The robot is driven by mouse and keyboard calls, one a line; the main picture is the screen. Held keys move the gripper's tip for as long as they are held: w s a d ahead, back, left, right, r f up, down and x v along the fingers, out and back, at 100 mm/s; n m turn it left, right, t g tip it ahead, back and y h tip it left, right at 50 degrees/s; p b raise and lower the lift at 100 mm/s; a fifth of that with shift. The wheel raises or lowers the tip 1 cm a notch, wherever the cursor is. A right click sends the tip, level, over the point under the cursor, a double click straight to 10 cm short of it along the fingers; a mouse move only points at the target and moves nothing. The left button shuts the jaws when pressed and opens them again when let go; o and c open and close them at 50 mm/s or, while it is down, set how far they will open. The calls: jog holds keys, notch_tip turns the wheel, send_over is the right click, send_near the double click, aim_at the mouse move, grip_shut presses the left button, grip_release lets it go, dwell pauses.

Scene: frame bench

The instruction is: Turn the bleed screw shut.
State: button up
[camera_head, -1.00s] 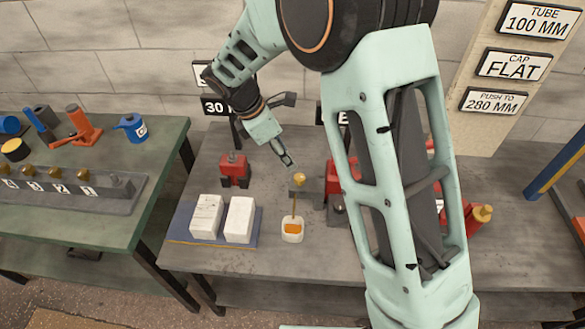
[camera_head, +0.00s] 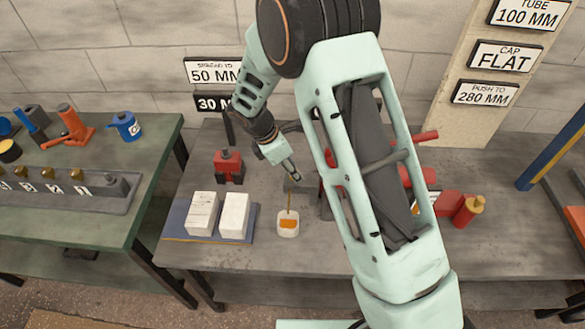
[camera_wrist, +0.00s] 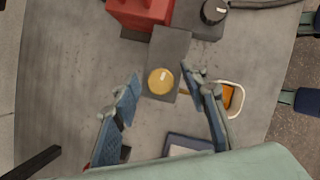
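The bleed screw (camera_wrist: 160,84) is a round brass head with a pale slot mark, on the end of a dark grey block (camera_wrist: 170,47) in the wrist view. My gripper (camera_wrist: 161,75) is open, with one finger on each side of the screw head. Gaps show between the fingers and the head, and nothing is gripped. In the head view my gripper (camera_head: 293,176) points down at the grey block, and the screw head is hidden there. A thin amber tube runs down to a white cup (camera_head: 288,231) holding orange fluid.
Two white boxes (camera_head: 234,215) lie on a blue mat left of the cup. A red device (camera_head: 229,165) stands behind them. A red bottle (camera_head: 467,211) stands right of my arm. The bench front (camera_head: 270,258) is clear.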

grip_shut()
jog(key=shift+m, duration=0.4)
jog(key=m+g, duration=0.1)
jog(key=m, duration=0.1)
jog(key=shift+w+m, duration=0.1)
jog(key=shift+m, duration=0.3)
jog(key=m+g+b, duration=0.1)
jog(key=m+g, duration=0.1)
jog(key=m, duration=0.2)
jog(key=shift+w, duration=0.1)
jog(key=m, duration=0.2)
jog(key=m+g, duration=0.1)
jog(key=m, duration=0.1)
jog(key=shift+m+g+y, duration=0.3)
jog(key=shift+m, duration=0.1)
jog(key=shift+w+m+g+y+b, duration=0.1)
jog(key=shift+m+g+y+b, duration=0.3)
jog(key=shift+m, duration=1.2)
